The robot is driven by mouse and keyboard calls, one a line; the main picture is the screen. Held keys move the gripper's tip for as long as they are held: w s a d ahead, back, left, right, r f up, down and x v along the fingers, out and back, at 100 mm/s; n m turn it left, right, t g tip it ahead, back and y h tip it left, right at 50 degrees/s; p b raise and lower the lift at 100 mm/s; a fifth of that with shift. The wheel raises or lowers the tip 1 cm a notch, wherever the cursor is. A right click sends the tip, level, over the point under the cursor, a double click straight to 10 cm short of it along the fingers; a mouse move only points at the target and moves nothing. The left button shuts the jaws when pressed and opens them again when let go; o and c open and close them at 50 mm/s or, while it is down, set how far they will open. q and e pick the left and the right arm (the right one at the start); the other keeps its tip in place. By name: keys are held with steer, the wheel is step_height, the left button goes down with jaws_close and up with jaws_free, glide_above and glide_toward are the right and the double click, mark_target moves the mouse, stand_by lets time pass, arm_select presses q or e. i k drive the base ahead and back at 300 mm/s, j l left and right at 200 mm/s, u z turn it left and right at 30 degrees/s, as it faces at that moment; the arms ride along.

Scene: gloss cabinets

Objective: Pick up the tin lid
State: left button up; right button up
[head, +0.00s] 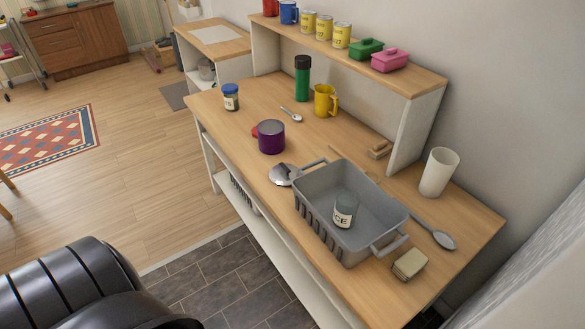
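A round, silver-grey lid-like piece (281,175) lies on the wooden worktop, close against the left end of a grey plastic basin (385,199); I cannot tell for sure that it is the tin lid. A small grey tin (343,212) with a pale label ending in "ICE" stands inside the basin. Its top looks dark grey-blue, and I cannot tell whether a lid is on it. Neither of my grippers shows in the head view.
A purple pot (271,139), blue-lidded jar (231,99), yellow jug (325,101) and green flask (302,79) stand farther back. A white cup (438,172), grey spoon (439,236) and sponge-like block (410,264) are right of the basin. A raised shelf (425,82) runs along the wall.

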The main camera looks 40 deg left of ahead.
mark_target(283, 174)
steer(key=u, duration=1.3)
steer(key=i+j+z, duration=0.1)
steer(key=z, duration=0.25)
steer(key=j+z, duration=0.35)
steer(key=i+j+z, duration=0.1)
steer(key=j+z, duration=0.25)
